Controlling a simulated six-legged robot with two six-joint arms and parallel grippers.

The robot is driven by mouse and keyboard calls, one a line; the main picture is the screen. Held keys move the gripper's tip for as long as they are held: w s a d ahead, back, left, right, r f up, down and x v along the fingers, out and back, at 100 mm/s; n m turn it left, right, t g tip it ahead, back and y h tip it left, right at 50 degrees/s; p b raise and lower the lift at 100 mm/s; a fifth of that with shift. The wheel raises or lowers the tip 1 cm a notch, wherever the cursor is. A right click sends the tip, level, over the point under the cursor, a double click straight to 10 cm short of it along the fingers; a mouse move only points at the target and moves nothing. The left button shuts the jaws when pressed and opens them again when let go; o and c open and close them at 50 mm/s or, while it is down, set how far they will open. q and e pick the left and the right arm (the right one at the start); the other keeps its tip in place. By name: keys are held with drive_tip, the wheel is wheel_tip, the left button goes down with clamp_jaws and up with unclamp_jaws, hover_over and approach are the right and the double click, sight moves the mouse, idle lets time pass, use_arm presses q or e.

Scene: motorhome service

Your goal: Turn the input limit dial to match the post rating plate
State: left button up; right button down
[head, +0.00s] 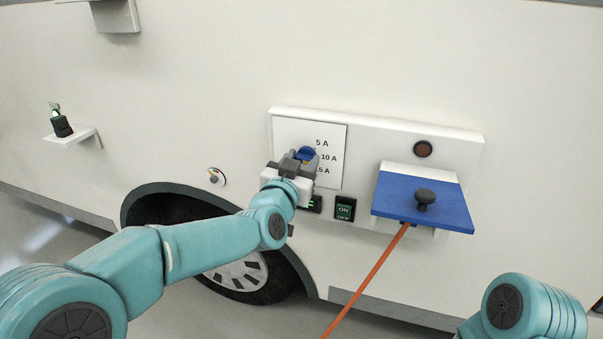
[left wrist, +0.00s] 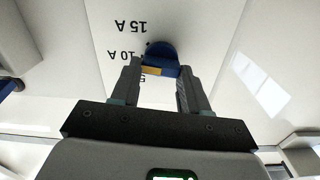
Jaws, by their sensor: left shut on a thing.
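The input limit dial (head: 305,153) is a blue knob on a white plate (head: 291,135) marked 5 A, 10 A and 15 A, on the motorhome's side panel. My left gripper (head: 302,163) is shut on it, and its fingers hide part of it. In the left wrist view the dial (left wrist: 161,54) sits between the tips of my left gripper (left wrist: 158,72), with a yellow-orange patch on its near edge. The labels appear upside down there. I cannot tell which value the dial points to. I do not see a post rating plate. My right gripper is out of view.
Right of the dial are an ON/OFF rocker switch (head: 345,208), a dark red lamp (head: 423,149) and a blue flap (head: 447,207) with a black knob (head: 425,199). An orange cable (head: 367,281) hangs below the flap. A small shelf (head: 82,137) holds a dark object at left.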

use_arm(q)
drive_tip(key=shift+n+b, duration=0.45)
drive_tip(key=shift+n, duration=0.25)
drive_tip(key=shift+r, duration=0.1)
drive_tip(key=o, duration=1.1)
drive_tip(key=shift+c, duration=0.2)
drive_tip(key=b+v, duration=0.1)
drive_tip(key=v, duration=1.5)
drive_tip(key=shift+s+a, duration=0.1)
